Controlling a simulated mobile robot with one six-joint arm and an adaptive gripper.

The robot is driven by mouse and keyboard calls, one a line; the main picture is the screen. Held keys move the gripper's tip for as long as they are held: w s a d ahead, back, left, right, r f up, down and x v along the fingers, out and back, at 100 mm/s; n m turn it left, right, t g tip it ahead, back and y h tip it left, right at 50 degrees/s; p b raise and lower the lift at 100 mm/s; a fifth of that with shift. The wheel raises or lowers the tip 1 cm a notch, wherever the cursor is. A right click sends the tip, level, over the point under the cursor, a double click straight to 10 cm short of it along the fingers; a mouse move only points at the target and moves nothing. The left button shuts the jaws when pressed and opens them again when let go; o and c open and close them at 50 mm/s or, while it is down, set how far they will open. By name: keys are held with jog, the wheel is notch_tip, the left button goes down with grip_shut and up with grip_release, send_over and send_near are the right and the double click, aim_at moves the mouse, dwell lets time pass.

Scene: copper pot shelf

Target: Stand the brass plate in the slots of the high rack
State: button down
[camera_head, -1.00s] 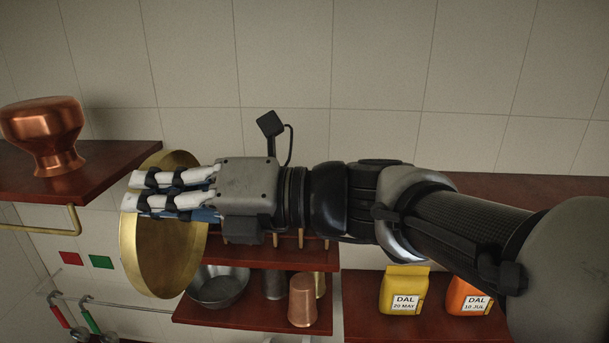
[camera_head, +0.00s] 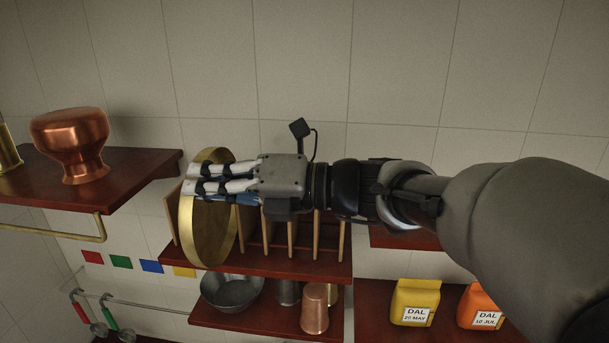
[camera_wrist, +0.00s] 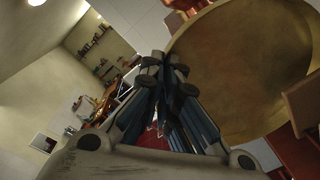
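The brass plate (camera_head: 214,240) is a round, rimmed plate standing on edge in the head view, in front of the left part of the high rack (camera_head: 292,234). The rack has several upright wooden pegs on a dark red shelf. My gripper (camera_head: 196,178) reaches in from the right and is shut on the plate's upper rim. In the wrist view the plate (camera_wrist: 245,75) fills the right side, beside the closed fingers (camera_wrist: 165,75). The plate hides some of the rack's left pegs. Whether its lower edge touches the shelf or sits in a slot I cannot tell.
A copper pot (camera_head: 70,142) stands on the left shelf (camera_head: 140,168), close to the plate. Below the rack, a lower shelf (camera_head: 262,320) holds a steel bowl (camera_head: 232,292) and a copper cup (camera_head: 315,308). Yellow (camera_head: 414,304) and orange (camera_head: 482,306) dal packets stand at lower right.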

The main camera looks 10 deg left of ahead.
jog(key=w+a+f, duration=0.1)
jog(key=w, duration=0.8)
jog(key=shift+f, duration=0.25)
dwell(0.4)
jog(key=shift+w, duration=0.1)
dwell(0.4)
jog(key=c, duration=1.7)
grip_release()
jog(key=shift+f, duration=0.1)
jog(key=shift+c, duration=0.3)
jog(key=shift+d, duration=0.15)
jog(key=shift+c, duration=0.2)
jog(key=d, duration=0.4)
jog(key=shift+w+d, duration=0.15)
